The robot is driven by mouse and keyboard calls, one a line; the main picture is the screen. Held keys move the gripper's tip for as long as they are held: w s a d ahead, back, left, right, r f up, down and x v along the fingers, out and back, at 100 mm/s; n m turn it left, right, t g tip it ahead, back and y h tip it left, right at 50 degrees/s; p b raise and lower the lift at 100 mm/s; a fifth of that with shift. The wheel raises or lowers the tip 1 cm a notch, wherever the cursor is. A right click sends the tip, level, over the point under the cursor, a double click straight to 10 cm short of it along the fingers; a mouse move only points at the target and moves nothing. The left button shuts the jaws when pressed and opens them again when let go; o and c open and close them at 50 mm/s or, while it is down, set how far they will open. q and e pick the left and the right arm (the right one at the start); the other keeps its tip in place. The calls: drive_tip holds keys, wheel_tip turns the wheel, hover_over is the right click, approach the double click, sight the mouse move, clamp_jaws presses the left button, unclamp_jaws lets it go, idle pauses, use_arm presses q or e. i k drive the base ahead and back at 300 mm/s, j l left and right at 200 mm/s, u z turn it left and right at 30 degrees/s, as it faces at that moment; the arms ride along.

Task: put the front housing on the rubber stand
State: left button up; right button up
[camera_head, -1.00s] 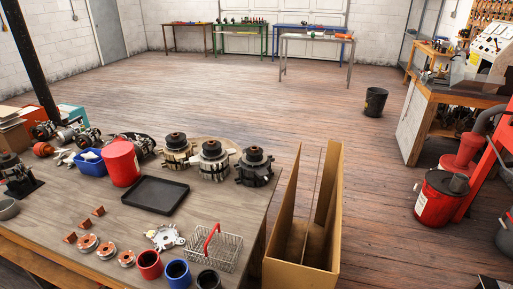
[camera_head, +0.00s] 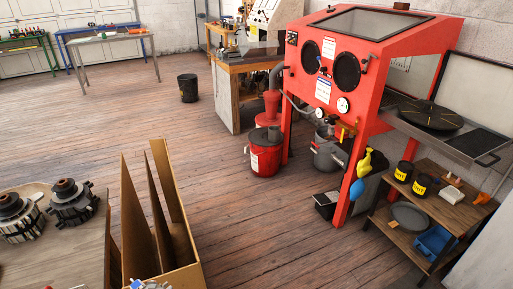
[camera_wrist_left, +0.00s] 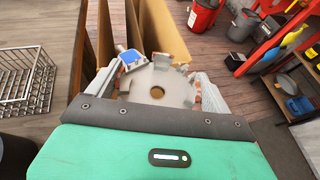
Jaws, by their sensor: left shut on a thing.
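The front housing, a flat silver-grey metal disc with a round centre hole and lugs at its rim (camera_wrist_left: 158,92), shows in the left wrist view. My left gripper (camera_wrist_left: 160,80) is shut on it, with a finger at each side. The housing is held up in front of the open cardboard box, off the table. In the head view only a small pale and blue bit shows at the bottom edge beside the box; I cannot tell which part it is. I cannot single out the rubber stand for certain in the current frames. My right gripper is not in view.
The tall cardboard box (camera_head: 181,215) stands at the table's right edge. A wire basket (camera_wrist_left: 22,82) is on the table. A red blast cabinet (camera_head: 318,85), a black turntable (camera_head: 430,116) and a low wooden shelf (camera_head: 445,205) are at the right. The floor between is clear.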

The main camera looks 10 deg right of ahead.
sight(429, 102)
drive_tip(key=l+z, duration=0.1)
drive_tip(key=z, duration=0.35)
drive_tip(key=i+z, duration=0.1)
drive_tip(key=z, duration=0.35)
drive_tip(key=i+l+z, duration=0.1)
drive_tip(key=z, duration=0.35)
drive_tip(key=i+l, duration=0.25)
drive_tip(key=i, duration=0.25)
drive_tip(key=i+l, duration=0.2)
drive_tip(key=i, duration=0.3)
drive_tip(key=i+l, duration=0.25)
drive_tip(key=i, duration=0.25)
drive_tip(key=i+l, duration=0.2)
drive_tip(key=i, duration=0.3)
drive_tip(key=i+l, duration=0.25)
drive_tip(key=i, duration=0.25)
drive_tip(key=z, duration=0.05)
